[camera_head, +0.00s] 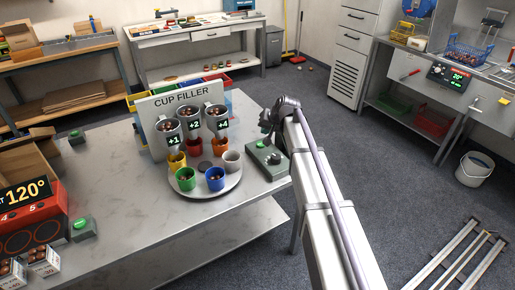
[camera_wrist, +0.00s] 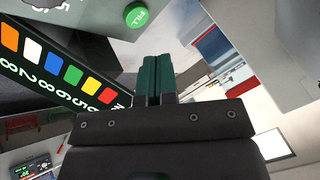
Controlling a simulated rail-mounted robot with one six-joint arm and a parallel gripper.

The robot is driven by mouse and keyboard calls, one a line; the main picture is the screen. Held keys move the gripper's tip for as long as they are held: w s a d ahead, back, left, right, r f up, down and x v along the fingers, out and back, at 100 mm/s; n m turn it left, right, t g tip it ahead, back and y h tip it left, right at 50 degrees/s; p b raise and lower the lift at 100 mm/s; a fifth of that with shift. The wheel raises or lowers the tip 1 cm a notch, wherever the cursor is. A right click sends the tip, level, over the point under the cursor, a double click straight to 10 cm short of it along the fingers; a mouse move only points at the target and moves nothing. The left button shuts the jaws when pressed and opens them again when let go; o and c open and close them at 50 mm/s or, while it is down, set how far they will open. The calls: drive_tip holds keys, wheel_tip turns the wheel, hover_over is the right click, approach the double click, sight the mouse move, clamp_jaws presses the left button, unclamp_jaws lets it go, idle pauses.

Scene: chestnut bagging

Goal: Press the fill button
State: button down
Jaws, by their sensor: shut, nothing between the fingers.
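The fill button is green and round, marked FILL, in the wrist view (camera_wrist: 138,14), on a grey-green control box. In the head view the control box (camera_head: 266,163) stands at the table's right edge, next to the cup filler (camera_head: 180,97). My gripper (camera_wrist: 158,60) is shut and empty. In the wrist view its green fingertips are apart from the button, which lies above and left of them. In the head view my wrist is beside and above the control box; the fingertips are hard to make out there.
A round tray (camera_head: 209,188) holds several coloured cups under three hoppers marked +1, +2 and +4. A dark panel with coloured squares and numbers (camera_wrist: 60,70) runs along the wrist view's left. A red 120° device (camera_head: 30,215) stands left on the table.

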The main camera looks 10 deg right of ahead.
drive_tip(key=r+t, duration=0.1)
drive_tip(key=r, duration=0.1)
hover_over(261, 144)
drive_tip(key=shift+w+d+m+t, duration=0.25)
drive_tip(key=shift+m+t, duration=0.25)
wheel_tip(261, 144, down, 9)
drive_tip(key=b, duration=0.8)
drive_tip(key=shift+b, duration=0.4)
idle(0.9)
drive_tip(key=shift+f+b, duration=0.35)
drive_tip(key=shift+b, duration=0.05)
